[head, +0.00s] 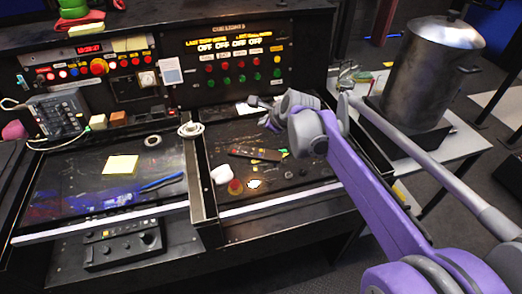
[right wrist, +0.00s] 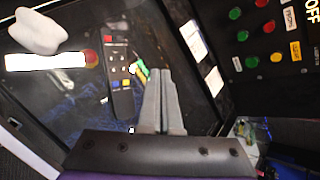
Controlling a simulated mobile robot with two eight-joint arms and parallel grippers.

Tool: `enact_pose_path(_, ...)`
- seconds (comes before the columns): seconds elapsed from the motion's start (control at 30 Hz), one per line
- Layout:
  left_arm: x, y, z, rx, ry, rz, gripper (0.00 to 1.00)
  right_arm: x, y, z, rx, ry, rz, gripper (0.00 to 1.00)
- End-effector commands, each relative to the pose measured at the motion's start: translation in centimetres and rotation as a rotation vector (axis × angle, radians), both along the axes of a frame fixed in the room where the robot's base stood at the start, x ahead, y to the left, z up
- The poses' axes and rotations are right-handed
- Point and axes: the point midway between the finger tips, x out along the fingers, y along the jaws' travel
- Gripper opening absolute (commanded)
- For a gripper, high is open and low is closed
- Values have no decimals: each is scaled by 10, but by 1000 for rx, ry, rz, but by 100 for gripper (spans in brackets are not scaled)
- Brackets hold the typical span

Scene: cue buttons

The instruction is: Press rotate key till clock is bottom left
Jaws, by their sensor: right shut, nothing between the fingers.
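A control panel labelled "CUE LIGHTS" (head: 233,55) stands at the back with rows of red, green and yellow buttons. Several of its buttons (right wrist: 255,30) show at the upper right of the right wrist view. My right gripper (head: 262,104) is in front of the panel's lower edge, over the right desk bay. In the right wrist view its two fingers (right wrist: 160,75) are together and empty, apart from the buttons. A red digital readout (head: 89,49) is on the left rack. I cannot make out a rotate key or a clock picture. My left gripper is not in view.
A black remote (head: 255,153) lies in the right bay, also left of the fingers in the wrist view (right wrist: 120,80). A white lump (head: 221,174) lies nearby. A yellow note (head: 121,165) is in the left bay. A metal urn (head: 432,75) stands at right.

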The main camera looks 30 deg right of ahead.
Motion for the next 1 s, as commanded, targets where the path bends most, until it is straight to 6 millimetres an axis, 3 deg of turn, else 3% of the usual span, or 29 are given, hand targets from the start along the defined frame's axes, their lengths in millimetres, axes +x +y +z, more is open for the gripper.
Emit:
enact_pose_path(0.27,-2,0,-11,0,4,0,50,0,0,-14,-1,1,1,0)
enact_pose_path(0.8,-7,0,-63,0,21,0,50,0,0,-83,-2,1,2,0)
enact_pose_path(1.0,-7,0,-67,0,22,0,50,0,0,-89,-2,0,2,0)
